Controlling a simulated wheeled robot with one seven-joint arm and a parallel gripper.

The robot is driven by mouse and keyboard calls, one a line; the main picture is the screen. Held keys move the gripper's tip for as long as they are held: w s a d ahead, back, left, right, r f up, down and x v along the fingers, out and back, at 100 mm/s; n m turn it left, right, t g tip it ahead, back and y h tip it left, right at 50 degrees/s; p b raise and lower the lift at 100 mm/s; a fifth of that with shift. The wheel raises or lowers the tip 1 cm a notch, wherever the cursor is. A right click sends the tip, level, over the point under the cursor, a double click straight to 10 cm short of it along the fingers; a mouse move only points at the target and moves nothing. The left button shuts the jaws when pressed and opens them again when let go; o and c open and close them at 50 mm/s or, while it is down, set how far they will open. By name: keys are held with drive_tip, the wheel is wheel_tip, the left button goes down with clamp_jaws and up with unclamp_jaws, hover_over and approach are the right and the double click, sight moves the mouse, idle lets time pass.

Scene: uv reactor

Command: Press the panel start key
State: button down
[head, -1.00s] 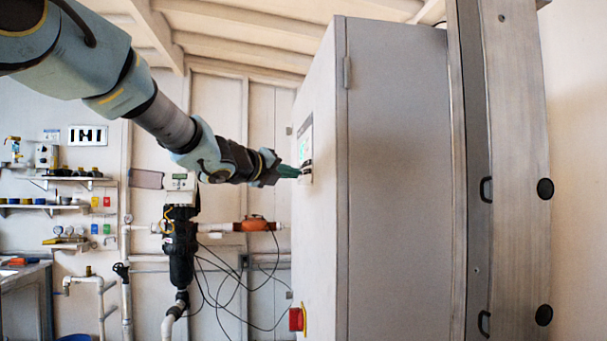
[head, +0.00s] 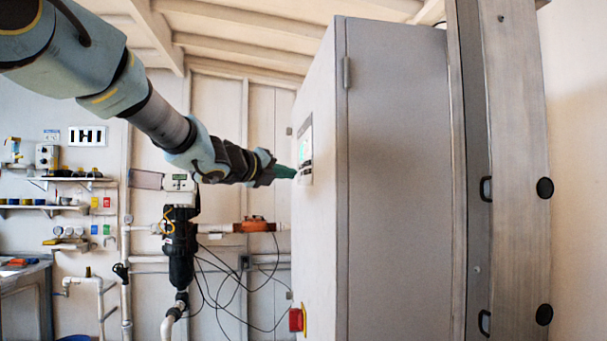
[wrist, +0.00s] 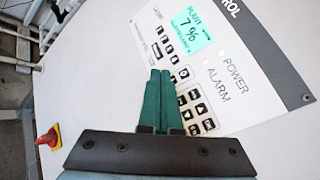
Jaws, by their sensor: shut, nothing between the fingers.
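Two groups of small dark keys (wrist: 197,108) lie below the screen. In the head view the panel (head: 305,150) shows at a steep angle. My gripper (wrist: 160,74) is shut and empty, its green fingertips over the panel's keys, hiding some of them. In the head view my gripper (head: 293,173) is close to the panel's lower part; I cannot tell whether it touches. The start key's label is not readable.
A red knob (wrist: 47,138) on a yellow base sits lower on the cabinet face, also in the head view (head: 296,319). POWER and ALARM lamps (wrist: 221,52) are on the panel. Pipes with an orange fitting (head: 254,225) run behind at left.

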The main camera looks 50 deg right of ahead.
drive_tip(key=w+a, duration=0.1)
drive_tip(key=a, duration=0.1)
drive_tip(key=w+a, duration=0.2)
idle(0.5)
drive_tip(key=shift+d, duration=0.1)
idle(0.7)
